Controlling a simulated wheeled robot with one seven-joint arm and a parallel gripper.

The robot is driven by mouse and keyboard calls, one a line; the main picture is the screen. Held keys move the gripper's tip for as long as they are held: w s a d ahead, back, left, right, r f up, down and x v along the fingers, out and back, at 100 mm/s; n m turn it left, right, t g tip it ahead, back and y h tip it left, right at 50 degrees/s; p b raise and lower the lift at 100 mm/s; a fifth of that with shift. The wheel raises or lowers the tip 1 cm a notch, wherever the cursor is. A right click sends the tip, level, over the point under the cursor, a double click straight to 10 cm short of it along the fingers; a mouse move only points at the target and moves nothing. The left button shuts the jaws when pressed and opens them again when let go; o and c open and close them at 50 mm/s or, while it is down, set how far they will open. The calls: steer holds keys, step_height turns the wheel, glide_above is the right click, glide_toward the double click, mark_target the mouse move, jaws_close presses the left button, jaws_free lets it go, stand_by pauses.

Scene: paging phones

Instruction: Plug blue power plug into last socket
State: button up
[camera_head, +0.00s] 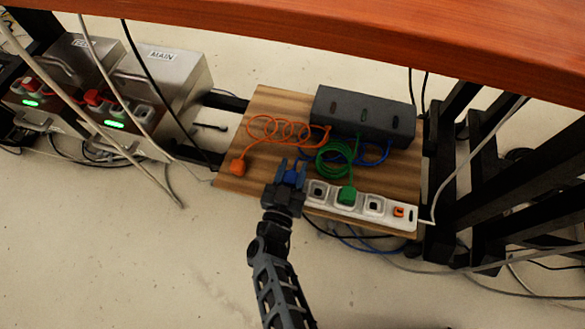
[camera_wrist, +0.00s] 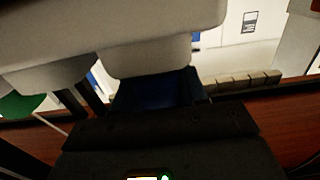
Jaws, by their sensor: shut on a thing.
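The blue power plug (camera_head: 292,176) is between the fingers of my gripper (camera_head: 291,167), which is shut on it. In the wrist view the plug (camera_wrist: 158,92) is a dark blue block close against a pale, blurred shape. The white power strip (camera_head: 332,204) lies along the board's front edge, with my gripper at its left end. Two visible sockets are empty, one on each side of a green plug (camera_head: 347,195). My gripper hides the strip's left end. I cannot tell whether the blue plug is in a socket there.
A dark grey box (camera_head: 362,115) stands on the wooden board (camera_head: 270,105) with coiled cords. An orange plug (camera_head: 238,168) lies at the board's left. A red-brown tabletop (camera_head: 350,30) overhangs the back. Metal boxes (camera_head: 160,85) stand left, black legs right. Floor in front is clear.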

mark_target(289, 185)
steer(key=shift+f, duration=0.35)
stand_by(0.4)
steer(key=o, duration=1.2)
steer(key=shift+c, duration=0.2)
steer(key=shift+p+v, duration=0.95)
steer(key=shift+v, duration=3)
steer(key=shift+r, duration=0.1)
